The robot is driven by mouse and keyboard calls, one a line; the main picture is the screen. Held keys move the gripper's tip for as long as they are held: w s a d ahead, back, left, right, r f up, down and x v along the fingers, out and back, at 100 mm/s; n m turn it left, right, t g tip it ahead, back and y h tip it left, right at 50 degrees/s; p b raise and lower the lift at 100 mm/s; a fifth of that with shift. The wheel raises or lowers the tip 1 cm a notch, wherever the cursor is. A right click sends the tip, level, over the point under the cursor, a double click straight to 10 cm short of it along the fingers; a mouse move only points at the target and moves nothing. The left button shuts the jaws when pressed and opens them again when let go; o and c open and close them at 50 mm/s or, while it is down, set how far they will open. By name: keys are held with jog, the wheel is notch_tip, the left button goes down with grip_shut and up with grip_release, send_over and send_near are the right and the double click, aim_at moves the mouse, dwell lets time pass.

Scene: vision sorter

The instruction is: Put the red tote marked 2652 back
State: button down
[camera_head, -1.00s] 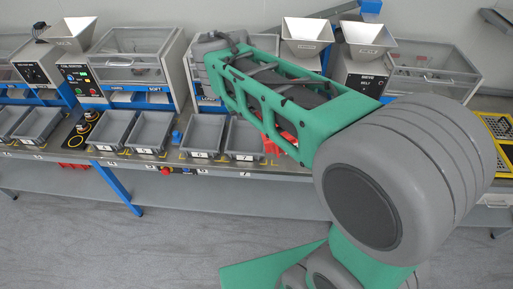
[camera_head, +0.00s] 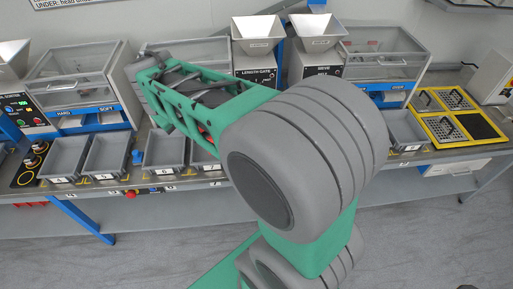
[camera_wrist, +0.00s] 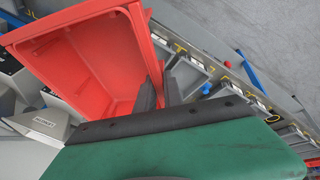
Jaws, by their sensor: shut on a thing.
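A red tote (camera_wrist: 88,62) fills the upper left of the wrist view, tilted in the picture, with its open inside facing the camera and nothing seen in it. My gripper (camera_wrist: 160,88) is shut on the tote's near wall. In the head view my green and grey arm reaches over the bench and hides the gripper. Only a small bit of red (camera_head: 207,136) shows there past the arm. The number 2652 cannot be read in either view.
Grey bins (camera_head: 108,156) with number labels line the bench front. A grey bin (camera_head: 405,130) stands right of my arm, beside a yellow-framed tray (camera_head: 455,128). Hopper machines (camera_head: 258,34) stand behind. Grey floor lies in front of the bench.

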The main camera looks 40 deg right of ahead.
jog(key=s+d+f+n+y+b, duration=0.2)
jog(key=s+d+f+n+b, duration=0.25)
jog(key=s+d+f, duration=0.4)
jog(key=s+d+f+n+y+b, duration=0.25)
jog(key=s+d+f+n, duration=0.25)
jog(key=d+f, duration=0.55)
jog(key=w+d+f+p, duration=0.1)
jog(key=w+d+f, duration=0.1)
jog(key=w+f, duration=0.1)
jog(key=w+d+f+p, duration=0.2)
jog(key=w+d+f, duration=0.1)
jog(key=w+f, duration=0.1)
jog(key=w+d+f+p, duration=0.1)
jog(key=w+d+f, duration=0.2)
jog(key=w+f, duration=0.1)
jog(key=shift+w+f+p, duration=0.2)
jog(key=shift+w+p, duration=0.2)
jog(key=shift+w, duration=0.35)
jog(key=shift+f, duration=0.1)
